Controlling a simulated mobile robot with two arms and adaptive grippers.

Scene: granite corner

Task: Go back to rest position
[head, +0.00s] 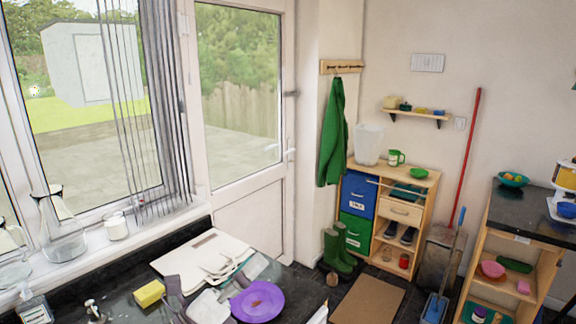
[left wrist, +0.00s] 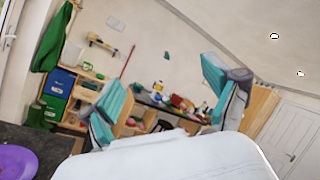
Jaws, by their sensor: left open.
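My left gripper (head: 215,287) is low in the head view, above the dark granite counter, between the yellow sponge and the purple plate. In the left wrist view its two teal-padded fingers (left wrist: 160,97) stand wide apart with nothing between them, and the room shows through the gap. The white body of the gripper fills the bottom of that view. My right gripper is in neither view.
A purple plate (head: 258,302) with a small brown thing on it lies beside my left gripper. A white board (head: 190,250) lies just behind, a yellow sponge (head: 149,293) to the left. Glass jars stand on the windowsill. A wooden shelf unit (head: 424,200) stands beyond the counter.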

